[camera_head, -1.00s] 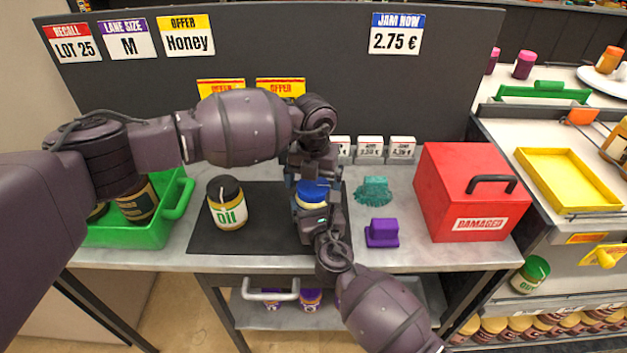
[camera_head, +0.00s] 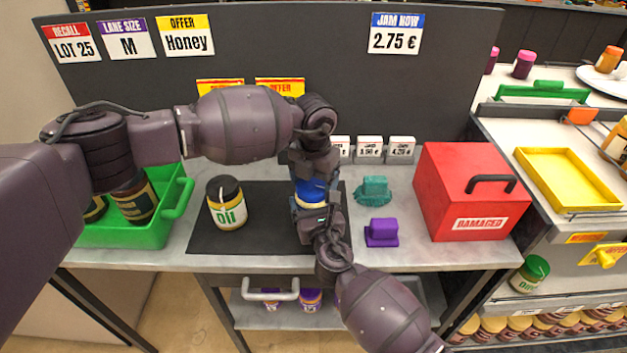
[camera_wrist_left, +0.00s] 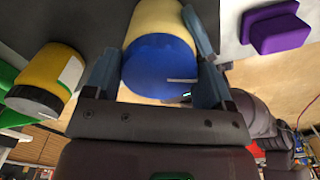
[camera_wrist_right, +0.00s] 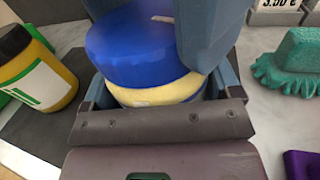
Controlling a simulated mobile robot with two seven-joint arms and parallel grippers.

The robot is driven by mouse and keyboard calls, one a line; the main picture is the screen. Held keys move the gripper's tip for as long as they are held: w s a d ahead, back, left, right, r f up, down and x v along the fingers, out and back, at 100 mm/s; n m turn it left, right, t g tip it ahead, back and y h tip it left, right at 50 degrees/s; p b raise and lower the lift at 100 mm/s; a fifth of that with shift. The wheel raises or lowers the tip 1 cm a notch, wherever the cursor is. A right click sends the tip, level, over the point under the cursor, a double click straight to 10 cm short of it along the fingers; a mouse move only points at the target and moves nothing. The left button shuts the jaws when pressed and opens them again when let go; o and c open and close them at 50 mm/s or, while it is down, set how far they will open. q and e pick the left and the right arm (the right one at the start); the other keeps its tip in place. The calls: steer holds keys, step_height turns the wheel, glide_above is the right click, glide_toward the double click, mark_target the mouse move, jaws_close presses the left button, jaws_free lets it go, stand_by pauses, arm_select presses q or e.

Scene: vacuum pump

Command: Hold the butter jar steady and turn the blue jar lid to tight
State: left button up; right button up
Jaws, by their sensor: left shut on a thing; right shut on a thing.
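The butter jar (camera_head: 311,210) stands on the dark mat, its pale yellow body partly hidden by my grippers. The body also shows in the right wrist view (camera_wrist_right: 160,93). The blue lid (camera_head: 309,192) sits on top; in the left wrist view (camera_wrist_left: 158,66) it carries a short white mark. My left gripper (camera_head: 312,183) reaches down from above and is shut on the lid, with a finger on either side. My right gripper (camera_head: 319,214) comes from the front, lower down, and is shut on the jar body. How tightly the lid sits cannot be told.
An oil jar (camera_head: 226,204) with a black lid stands left on the mat (camera_head: 262,228). A green crate (camera_head: 150,235) is farther left. A green brush (camera_head: 373,190), a purple block (camera_head: 381,233) and a red box (camera_head: 470,195) stand to the right.

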mark_target(315, 185)
arm_select(q)
steer(key=m, duration=0.6)
steer(key=shift+d+m, duration=0.1)
steer(key=shift+m, duration=0.2)
steer(key=m, duration=0.5)
steer(key=shift+s, duration=0.15)
steer(key=shift+m, duration=0.4)
steer(key=o, duration=0.9)
steer(key=shift+r, duration=0.15)
step_height(315, 185, up, 12)
steer(key=shift+f, duration=0.1)
